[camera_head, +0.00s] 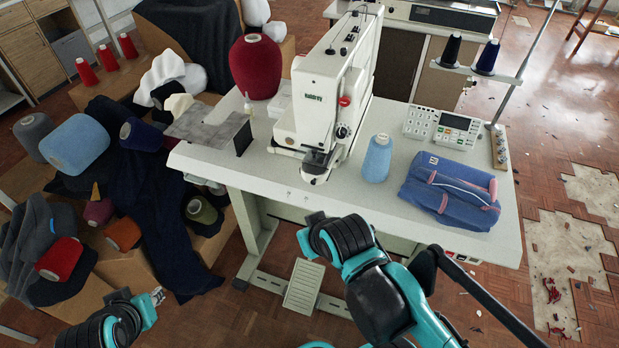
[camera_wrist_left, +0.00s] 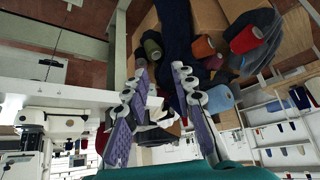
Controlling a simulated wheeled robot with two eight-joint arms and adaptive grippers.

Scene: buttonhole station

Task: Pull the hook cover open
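The white buttonhole sewing machine (camera_head: 330,95) stands on a pale table in the head view. Its bed faces the table's front edge. I cannot pick out the hook cover for sure; the parts around the bed's front end are small. My left gripper (camera_head: 158,296) is at the lower left of the head view, lower than the tabletop and well apart from the machine. In the left wrist view the gripper (camera_wrist_left: 159,70) has its two purple-padded fingers apart with nothing between them. My right arm reaches in at bottom centre; its fingers are hidden.
The pale table (camera_head: 265,185) carries a red thread cone (camera_head: 256,66), a blue cone (camera_head: 377,158), folded blue cloth (camera_head: 450,190) and a control panel (camera_head: 457,131). A pedal (camera_head: 304,285) is beneath. Boxes with cloth and cones fill the left. A thread stand (camera_head: 505,95) rises at right.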

